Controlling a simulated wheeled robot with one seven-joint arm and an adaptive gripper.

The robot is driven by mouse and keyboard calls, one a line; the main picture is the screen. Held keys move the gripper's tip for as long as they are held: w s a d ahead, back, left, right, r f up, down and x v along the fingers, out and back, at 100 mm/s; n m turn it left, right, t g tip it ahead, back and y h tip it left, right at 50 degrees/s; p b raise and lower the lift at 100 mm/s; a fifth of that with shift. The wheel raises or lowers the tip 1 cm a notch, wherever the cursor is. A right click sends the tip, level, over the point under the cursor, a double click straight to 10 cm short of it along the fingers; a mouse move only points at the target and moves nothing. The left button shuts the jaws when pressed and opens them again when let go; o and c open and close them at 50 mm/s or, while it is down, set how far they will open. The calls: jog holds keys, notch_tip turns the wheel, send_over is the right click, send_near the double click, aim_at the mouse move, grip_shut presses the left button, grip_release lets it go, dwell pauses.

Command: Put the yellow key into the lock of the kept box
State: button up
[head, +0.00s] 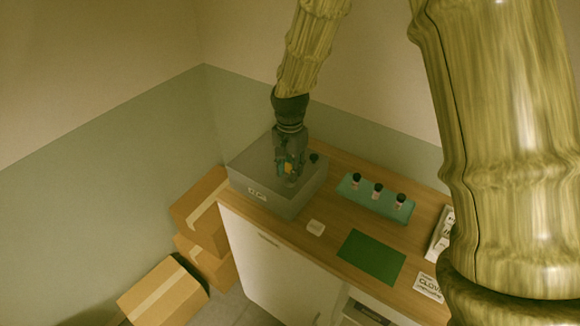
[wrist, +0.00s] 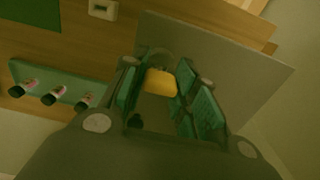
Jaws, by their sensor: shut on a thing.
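The yellow key (head: 289,168) is between the fingers of my gripper (head: 288,174), above or at the top of the grey box (head: 252,167). In the wrist view the yellow key (wrist: 160,82) shows as a yellow block between the green finger pads, with the grey box top (wrist: 235,70) behind it. My gripper is shut on the key. The lock itself is hidden or too dark to make out, and I cannot tell whether the key touches the box. A dark round thing (head: 314,157) is at the right rear of the box top.
A teal rack (head: 349,190) with three dark-capped bottles stands right of the box. Cardboard boxes (head: 163,293) are stacked on the floor at left.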

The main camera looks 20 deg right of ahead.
aim_at(290, 165)
jog(key=shift+f, duration=0.35)
jog(key=o, duration=0.9)
jog(key=shift+r, duration=0.1)
notch_tip(290, 165, up, 12)
dwell(0.5)
